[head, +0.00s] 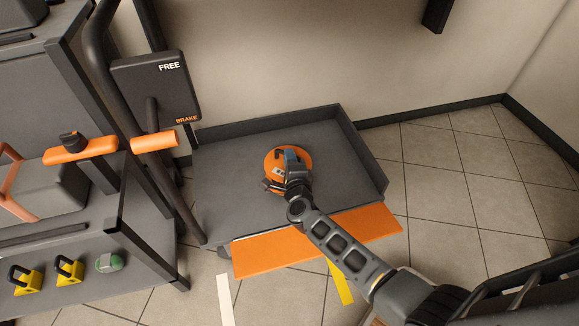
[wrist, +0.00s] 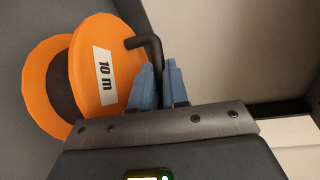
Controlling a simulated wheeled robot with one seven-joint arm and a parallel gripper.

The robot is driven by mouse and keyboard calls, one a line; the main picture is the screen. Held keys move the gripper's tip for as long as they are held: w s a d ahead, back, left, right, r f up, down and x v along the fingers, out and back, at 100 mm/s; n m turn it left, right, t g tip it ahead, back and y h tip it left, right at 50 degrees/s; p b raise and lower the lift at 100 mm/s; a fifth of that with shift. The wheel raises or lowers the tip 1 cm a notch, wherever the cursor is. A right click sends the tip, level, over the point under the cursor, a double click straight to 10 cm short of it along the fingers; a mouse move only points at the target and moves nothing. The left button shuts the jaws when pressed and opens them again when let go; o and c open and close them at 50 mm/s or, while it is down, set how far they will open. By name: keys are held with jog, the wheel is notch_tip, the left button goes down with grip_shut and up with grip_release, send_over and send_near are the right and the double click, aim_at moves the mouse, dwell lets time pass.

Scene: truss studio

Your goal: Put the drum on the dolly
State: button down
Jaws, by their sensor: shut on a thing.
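The drum (head: 271,160) is an orange cable reel with a dark core. In the wrist view the drum (wrist: 90,70) shows a white "10 m" label and a black bent handle (wrist: 150,43). My gripper (head: 291,162) is over the drum in the head view. In the wrist view its blue fingers (wrist: 162,85) are shut on the handle. The dolly (head: 228,160) is a dark grey deck with low raised edges and an orange flap (head: 290,248) lowered at its front. The drum is over the middle of the deck; I cannot tell whether it touches it.
A panel (head: 152,85) marked FREE and BRAKE stands left of the deck; its orange-handled lever (head: 155,141) is at the BRAKE end. A grey shelf unit (head: 140,245) with yellow padlocks (head: 68,270) is at the left. Tiled floor (head: 455,170) is clear at the right.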

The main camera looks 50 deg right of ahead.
jog(key=shift+f+b, duration=0.5)
jog(key=shift+f, duration=0.5)
jog(key=shift+f, duration=0.15)
jog(key=c, duration=1.1)
grip_release()
jog(key=shift+f, duration=0.1)
